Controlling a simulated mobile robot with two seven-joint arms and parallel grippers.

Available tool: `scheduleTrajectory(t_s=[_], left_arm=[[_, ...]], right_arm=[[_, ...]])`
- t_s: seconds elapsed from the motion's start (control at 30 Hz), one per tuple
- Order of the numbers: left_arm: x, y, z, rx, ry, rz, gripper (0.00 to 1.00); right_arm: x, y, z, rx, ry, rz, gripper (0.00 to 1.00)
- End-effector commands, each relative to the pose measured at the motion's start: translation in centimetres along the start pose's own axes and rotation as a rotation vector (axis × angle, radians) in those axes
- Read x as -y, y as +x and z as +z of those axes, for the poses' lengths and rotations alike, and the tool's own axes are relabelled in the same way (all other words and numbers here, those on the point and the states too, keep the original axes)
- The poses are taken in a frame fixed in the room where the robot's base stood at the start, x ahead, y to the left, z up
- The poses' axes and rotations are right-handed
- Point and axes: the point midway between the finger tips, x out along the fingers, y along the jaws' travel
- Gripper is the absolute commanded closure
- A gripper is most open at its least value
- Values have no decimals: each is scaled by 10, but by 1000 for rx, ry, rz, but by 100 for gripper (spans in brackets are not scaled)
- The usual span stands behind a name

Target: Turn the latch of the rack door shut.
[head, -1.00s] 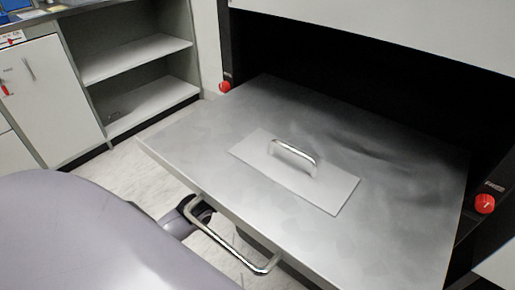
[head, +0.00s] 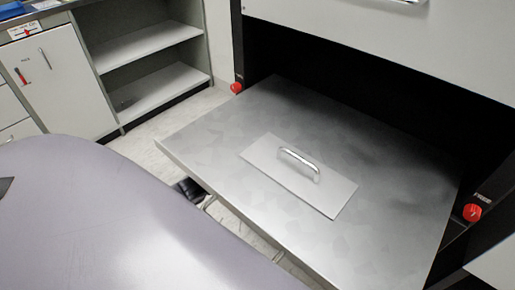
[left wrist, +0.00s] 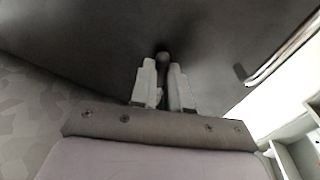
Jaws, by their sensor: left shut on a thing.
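My left gripper (left wrist: 162,66) is shut on a small dark round-ended piece (left wrist: 162,57) under a dark surface in the left wrist view. I cannot tell whether this piece is the latch. In the head view, my left arm covers the lower left and hides most of the gripper. A metal panel (head: 385,215) juts out level from the dark rack opening. A flat plate with a bar handle (head: 300,164) lies on it. Its front-edge handle is almost all hidden behind my arm. No latch shows clearly. My right gripper is not in view.
Red knobs stand on the rack's left post (head: 236,88) and right post (head: 472,212). A white panel (head: 400,45) closes the rack above the opening. Open shelves (head: 150,95) and a white cabinet (head: 62,85) stand at the left. Some floor shows between them and the panel.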

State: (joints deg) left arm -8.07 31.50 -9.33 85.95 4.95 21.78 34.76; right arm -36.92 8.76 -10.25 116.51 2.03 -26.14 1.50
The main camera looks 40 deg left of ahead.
Motion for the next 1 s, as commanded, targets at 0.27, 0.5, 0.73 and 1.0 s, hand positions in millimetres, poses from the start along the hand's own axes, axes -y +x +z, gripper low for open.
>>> scheduleTrajectory(t_s=[0.27, 0.5, 0.73, 1.0], left_arm=[[6, -1, -3, 26, 138, 4, 100], [8, -1, -3, 35, 188, 5, 100], [9, -1, -3, 37, 197, 5, 100], [9, -1, -3, 37, 197, 5, 65]], right_arm=[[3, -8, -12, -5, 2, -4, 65], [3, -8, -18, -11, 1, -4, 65], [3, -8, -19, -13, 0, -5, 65], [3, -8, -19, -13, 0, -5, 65]])
